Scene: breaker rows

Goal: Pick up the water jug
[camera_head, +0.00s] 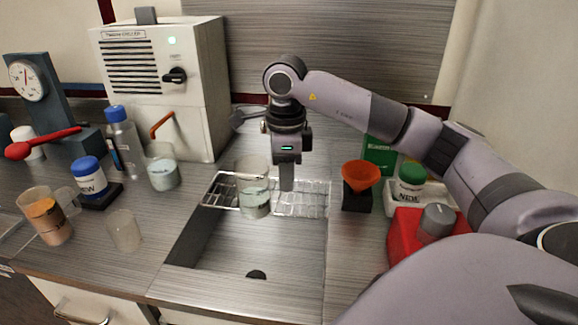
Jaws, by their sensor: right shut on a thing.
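A clear water jug (254,198) with pale liquid in its lower part is upright at the wire rack over the back of the sink. My right gripper (286,182) points straight down just to the right of the jug. It is shut on the jug at its right side, where the handle would be; the grip itself is mostly hidden. I cannot tell whether the jug's bottom touches the rack. My left gripper is not in view.
The wire rack (312,196) spans the sink (270,245). An orange funnel (361,174) stands right.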

